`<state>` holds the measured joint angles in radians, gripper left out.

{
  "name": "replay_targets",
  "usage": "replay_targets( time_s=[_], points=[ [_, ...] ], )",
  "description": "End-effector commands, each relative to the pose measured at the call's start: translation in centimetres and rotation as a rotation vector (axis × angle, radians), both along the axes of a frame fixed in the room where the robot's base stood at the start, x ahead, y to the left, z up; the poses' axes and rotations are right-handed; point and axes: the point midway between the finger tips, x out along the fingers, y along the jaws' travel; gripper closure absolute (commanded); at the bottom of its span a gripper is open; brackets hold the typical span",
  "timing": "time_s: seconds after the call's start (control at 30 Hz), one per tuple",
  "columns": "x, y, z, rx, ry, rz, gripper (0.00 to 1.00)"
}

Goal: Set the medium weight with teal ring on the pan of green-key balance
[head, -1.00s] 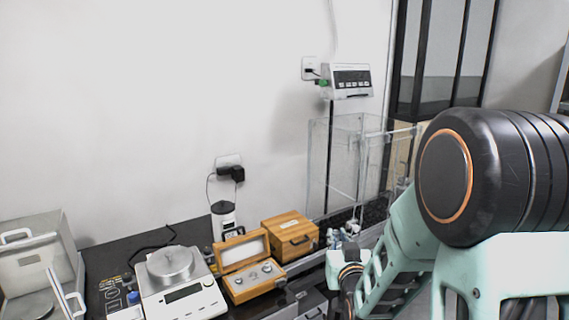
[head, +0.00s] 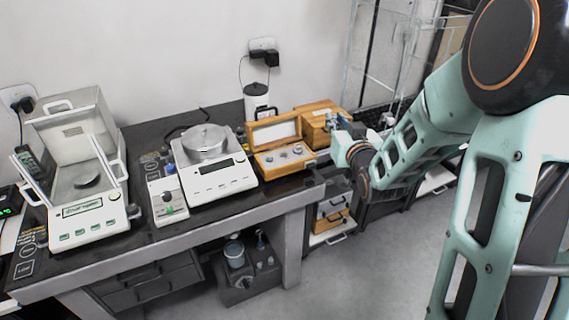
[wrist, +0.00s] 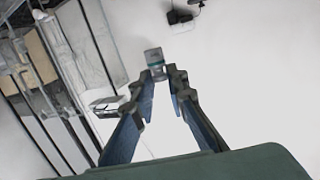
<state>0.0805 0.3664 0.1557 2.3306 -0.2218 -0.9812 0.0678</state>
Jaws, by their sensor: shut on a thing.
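In the wrist view my gripper (wrist: 160,76) is shut on a small grey metal cylinder with a teal ring, the medium weight (wrist: 154,60). The weight sits between the fingertips with its upper part standing clear of them. In the head view my fingers are small and hard to make out near the wooden boxes, and the weight cannot be told there. The green-key balance (head: 92,233) stands at the far left of the table, well away from my gripper. Its draft shield is open, and its dark round pan (head: 88,182) is bare.
Another white balance (head: 222,182) with a silver round pan stands mid-table. A small control box (head: 166,200) stands between the balances. An open wooden weight box (head: 281,156) and a closed wooden box (head: 318,122) lie right. A glass enclosure (head: 375,45) rises behind my arm.

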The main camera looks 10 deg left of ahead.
Motion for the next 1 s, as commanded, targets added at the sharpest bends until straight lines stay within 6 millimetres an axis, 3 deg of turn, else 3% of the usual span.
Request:
replay_targets(
  time_s=[0.03, 0.3, 0.5, 0.7, 1.0],
  points=[
    [0.4, 1.7, -2.1, 0.002, -0.003, 0.048, 1.0],
    [0.8, 10.1, -6.7, 0.002, -0.004, 0.292, 1.0],
    [0.5, 14.7, -9.4, -0.014, -0.004, 0.431, 1.0],
    [0.1, 17.0, -10.5, -0.025, -0.005, 0.503, 1.0],
    [0.0, 17.5, -10.5, -0.028, -0.005, 0.517, 1.0]
  ],
)
